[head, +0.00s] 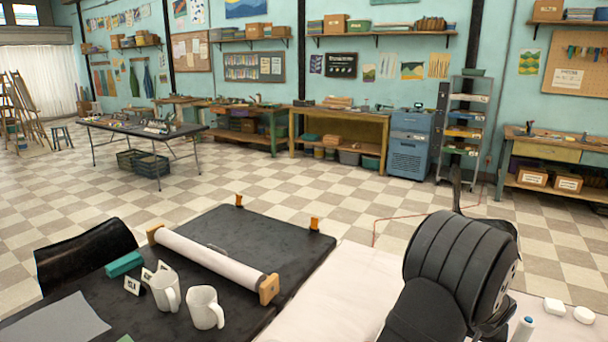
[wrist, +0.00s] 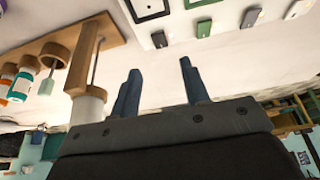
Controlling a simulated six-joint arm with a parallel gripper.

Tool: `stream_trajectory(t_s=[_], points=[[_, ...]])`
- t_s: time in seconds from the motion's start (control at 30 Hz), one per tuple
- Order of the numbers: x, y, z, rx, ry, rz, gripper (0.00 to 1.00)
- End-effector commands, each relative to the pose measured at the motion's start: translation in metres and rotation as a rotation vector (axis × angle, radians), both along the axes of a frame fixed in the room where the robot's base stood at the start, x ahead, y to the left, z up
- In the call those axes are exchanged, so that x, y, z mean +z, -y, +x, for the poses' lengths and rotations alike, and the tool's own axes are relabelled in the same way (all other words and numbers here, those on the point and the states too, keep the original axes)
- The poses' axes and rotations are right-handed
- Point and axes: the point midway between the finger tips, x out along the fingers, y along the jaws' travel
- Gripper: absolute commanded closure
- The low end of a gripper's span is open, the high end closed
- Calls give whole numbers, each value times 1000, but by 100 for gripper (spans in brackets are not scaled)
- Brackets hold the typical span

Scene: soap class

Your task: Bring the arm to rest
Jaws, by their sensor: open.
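My gripper (wrist: 160,70) shows in the wrist view with its two blue-grey fingers apart and nothing between them. Behind the fingers is a pale tabletop (wrist: 165,55). In the head view my dark arm rises at the lower right and hides part of the pale-covered table (head: 345,285); the gripper itself cannot be made out there.
The wrist view shows a wooden rack (wrist: 82,52) with bottles at the left and several small blocks, including a green one (wrist: 205,27), at the top. In the head view, white pieces (head: 554,307) lie right of my arm. Mugs (head: 205,308) and a paper roll (head: 210,259) occupy the black table.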

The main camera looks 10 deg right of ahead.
Motion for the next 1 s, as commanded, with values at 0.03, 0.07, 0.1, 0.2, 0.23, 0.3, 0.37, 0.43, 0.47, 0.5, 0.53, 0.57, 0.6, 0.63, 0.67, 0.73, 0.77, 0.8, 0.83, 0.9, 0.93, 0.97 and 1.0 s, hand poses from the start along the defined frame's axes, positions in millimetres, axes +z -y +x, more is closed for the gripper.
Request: stream_trajectory(t_s=[0.03,0.07,0.1,0.2,0.23,0.3,0.37,0.43,0.47,0.5,0.53,0.57,0.6,0.63,0.67,0.73,0.77,0.8,0.83,0.9,0.93,0.97,1.0], points=[[10,-2,-3,0,1,-2,58],[15,-4,-4,0,1,-1,58],[21,-6,-6,0,0,-1,58],[37,-10,-11,0,1,-1,58],[42,-12,-12,0,1,-2,58],[53,-15,-16,0,1,-1,58],[61,-18,-18,0,1,-1,58],[70,-20,-21,0,1,-1,58],[73,-21,-22,0,1,-1,58],[76,-22,-23,0,1,1,58],[79,-23,-23,0,1,1,58],[81,-23,-24,0,1,1,58],[83,-24,-25,0,1,1,58],[85,-25,-25,0,1,1,58],[86,-25,-25,0,1,1,58],[87,-26,-26,0,0,1,58],[87,-26,-26,1,1,2,58],[87,-26,-26,1,1,2,58],[87,-26,-26,1,0,3,58],[87,-26,-26,1,0,3,58],[87,-26,-26,1,0,3,58],[87,-26,-26,1,0,3,58],[87,-26,-26,1,0,3,58]])
